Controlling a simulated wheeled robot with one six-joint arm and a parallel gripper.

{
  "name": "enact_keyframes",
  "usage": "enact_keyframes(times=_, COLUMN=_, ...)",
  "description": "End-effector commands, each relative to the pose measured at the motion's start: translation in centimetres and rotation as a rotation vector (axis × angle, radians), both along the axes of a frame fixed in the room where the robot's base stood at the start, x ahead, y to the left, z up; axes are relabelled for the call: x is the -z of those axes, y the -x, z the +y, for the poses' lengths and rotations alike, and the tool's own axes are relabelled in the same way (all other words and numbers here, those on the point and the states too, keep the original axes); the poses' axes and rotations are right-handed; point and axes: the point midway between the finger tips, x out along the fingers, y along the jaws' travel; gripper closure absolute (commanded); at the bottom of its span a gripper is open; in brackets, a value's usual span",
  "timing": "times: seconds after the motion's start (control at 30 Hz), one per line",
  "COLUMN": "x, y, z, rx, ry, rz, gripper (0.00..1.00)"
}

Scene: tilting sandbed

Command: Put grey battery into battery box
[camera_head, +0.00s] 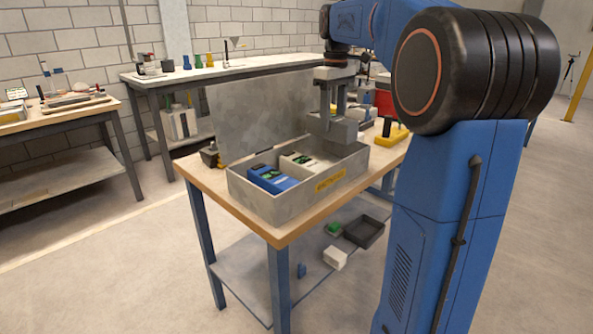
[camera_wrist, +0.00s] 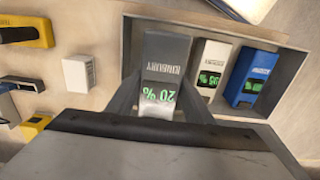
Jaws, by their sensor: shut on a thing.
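My gripper (camera_head: 333,108) is shut on the grey battery (camera_head: 338,131), and its fingers also show in the wrist view (camera_wrist: 162,95). The grey battery (camera_wrist: 168,60) has lettering and a green "20 %" display. I hold it over the right end of the open grey battery box (camera_head: 284,207). Its lower end looks near rim height; I cannot tell whether it reaches inside. In the box stand a blue battery (camera_head: 270,178) at the left and a white battery (camera_head: 299,162) in the middle. In the wrist view both are right of the grey one.
The box's raised lid (camera_head: 255,110) stands behind it. A yellow-based object (camera_head: 392,136) is on the table to the right. A white block (camera_wrist: 78,72) lies beside the box. A dark tray (camera_head: 364,231) and small items rest on the shelf below.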

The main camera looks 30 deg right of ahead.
Motion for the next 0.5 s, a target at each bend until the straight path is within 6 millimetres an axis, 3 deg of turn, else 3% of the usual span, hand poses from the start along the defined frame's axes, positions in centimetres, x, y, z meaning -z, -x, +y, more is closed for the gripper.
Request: enact_keyframes(times=0.5, x=5.4, y=0.0, z=0.0, rx=0.0, ry=0.001, rz=-0.001, gripper=1.0)
